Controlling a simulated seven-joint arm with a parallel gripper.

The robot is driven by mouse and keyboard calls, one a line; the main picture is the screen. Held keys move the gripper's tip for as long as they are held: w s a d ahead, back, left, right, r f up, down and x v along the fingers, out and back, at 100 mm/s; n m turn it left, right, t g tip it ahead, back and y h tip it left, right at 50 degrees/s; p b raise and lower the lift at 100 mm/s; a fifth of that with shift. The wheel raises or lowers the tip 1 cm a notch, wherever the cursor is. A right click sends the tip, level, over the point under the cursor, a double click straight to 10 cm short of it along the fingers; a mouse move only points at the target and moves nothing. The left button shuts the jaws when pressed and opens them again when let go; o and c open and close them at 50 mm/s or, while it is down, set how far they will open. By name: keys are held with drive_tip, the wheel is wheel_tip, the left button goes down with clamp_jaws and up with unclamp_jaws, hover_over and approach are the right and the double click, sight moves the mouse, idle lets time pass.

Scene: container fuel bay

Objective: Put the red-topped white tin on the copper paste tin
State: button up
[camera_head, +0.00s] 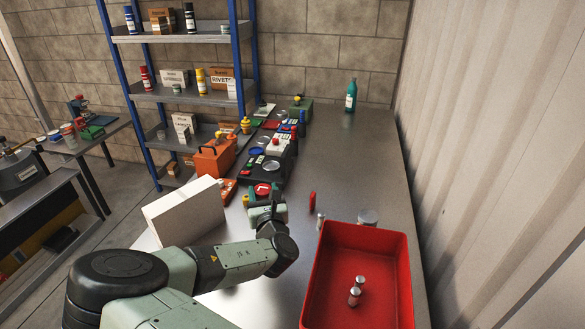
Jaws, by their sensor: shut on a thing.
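My gripper (265,207) is over the bench, left of the red tray, with its fingers pointing away from the camera. A round red top with a pale mark, apparently the red-topped white tin (262,189), shows at the fingertips. My gripper is shut on it, and its body is mostly hidden by the fingers. I cannot make out for sure which thing is the copper paste tin. A small round tin with a grey top (368,216) stands just behind the red tray, but its label is not readable.
The red tray (402,270) holds small metal-capped bottles (355,292). A white box (185,212) stands left of my gripper. An orange toolbox (215,157) and several devices are farther back.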

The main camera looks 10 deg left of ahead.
drive_tip(key=w+d+r+m+t+h, duration=0.1)
drive_tip(key=w+d+r+m+h, duration=0.2)
drive_tip(key=d+r, duration=1.1)
drive_tip(key=s+d+r+m+h, duration=0.1)
drive_tip(key=s+d+r+h, duration=0.15)
drive_tip(key=d, duration=0.45)
drive_tip(key=s+d+r+h, duration=0.1)
drive_tip(key=d+r, duration=0.3)
drive_tip(key=d, duration=0.2)
drive_tip(key=s+d+r+m+h, duration=0.1)
drive_tip(key=s+d+r, duration=0.15)
drive_tip(key=d, duration=0.45)
drive_tip(key=s+a+f+n+y, duration=0.25)
drive_tip(key=a+f, duration=0.35)
drive_tip(key=a, duration=0.6)
drive_tip(key=s+a+f+n+y, duration=0.1)
drive_tip(key=s+a+f+y, duration=0.15)
drive_tip(key=a+f, duration=0.65)
drive_tip(key=s+a+f+n+g+y, duration=0.1)
drive_tip(key=s+a+f+n+y, duration=0.15)
drive_tip(key=s+a+f, duration=0.55)
drive_tip(key=shift+m, duration=0.4)
drive_tip(key=shift+s+a+f, duration=0.15)
drive_tip(key=shift+f, duration=1.4)
drive_tip(key=shift+s+a+f, duration=0.2)
drive_tip(key=shift+f, duration=1.4)
drive_tip(key=shift+s+a+f, duration=0.15)
drive_tip(key=shift+f, duration=1.4)
